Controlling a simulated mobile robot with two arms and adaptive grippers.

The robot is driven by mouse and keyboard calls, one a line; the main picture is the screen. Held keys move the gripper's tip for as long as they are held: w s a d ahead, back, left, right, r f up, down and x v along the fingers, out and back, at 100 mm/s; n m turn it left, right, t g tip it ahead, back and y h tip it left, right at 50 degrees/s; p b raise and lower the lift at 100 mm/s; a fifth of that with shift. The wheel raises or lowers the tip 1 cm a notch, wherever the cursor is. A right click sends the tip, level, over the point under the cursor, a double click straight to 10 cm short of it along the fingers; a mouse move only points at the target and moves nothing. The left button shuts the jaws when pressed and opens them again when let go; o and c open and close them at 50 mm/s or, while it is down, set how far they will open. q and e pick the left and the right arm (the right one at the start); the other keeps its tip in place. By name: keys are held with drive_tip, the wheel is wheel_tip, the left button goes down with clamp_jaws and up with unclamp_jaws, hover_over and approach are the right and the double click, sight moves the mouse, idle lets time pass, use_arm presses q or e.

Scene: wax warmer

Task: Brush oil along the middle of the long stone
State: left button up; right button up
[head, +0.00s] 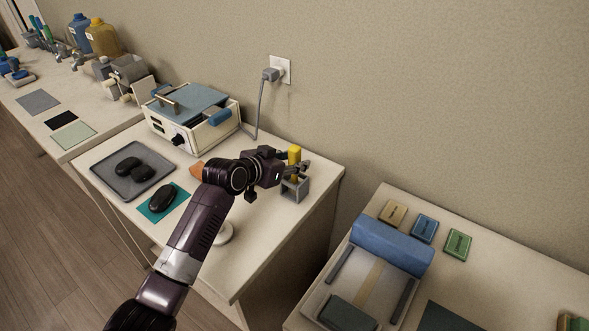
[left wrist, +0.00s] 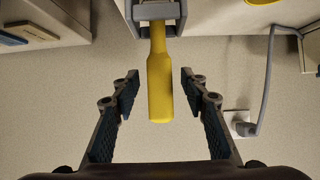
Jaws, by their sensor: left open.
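A yellow handle (head: 294,153) stands upright in a small grey holder (head: 296,189) at the table's right back corner; its brush end is hidden. My left gripper (head: 300,169) is open beside the handle. In the left wrist view the yellow handle (left wrist: 160,85) lies between the two open fingers, with a gap on both sides. A dark oblong stone (head: 162,198) lies on a teal mat (head: 178,210). Two more dark stones (head: 130,168) lie on a grey tray (head: 110,181); I cannot tell which is the long stone. My right gripper is not in view.
A wax warmer (head: 190,108) with a blue lid stands at the table's back, its cord running to a wall outlet (head: 280,69). A round white item (head: 224,233) is partly behind my left arm. A gap separates the right table.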

sight(293, 148)
use_arm(q)
drive_tip(key=shift+p, duration=0.35)
idle(0.3)
drive_tip(key=shift+c, duration=0.6)
clamp_jaws()
drive_tip(key=shift+r, duration=0.15)
drive_tip(key=shift+r+p, duration=0.9)
drive_tip(key=shift+p, duration=0.05)
drive_tip(key=shift+r+p, duration=2.2)
drive_tip(key=shift+r, duration=0.25)
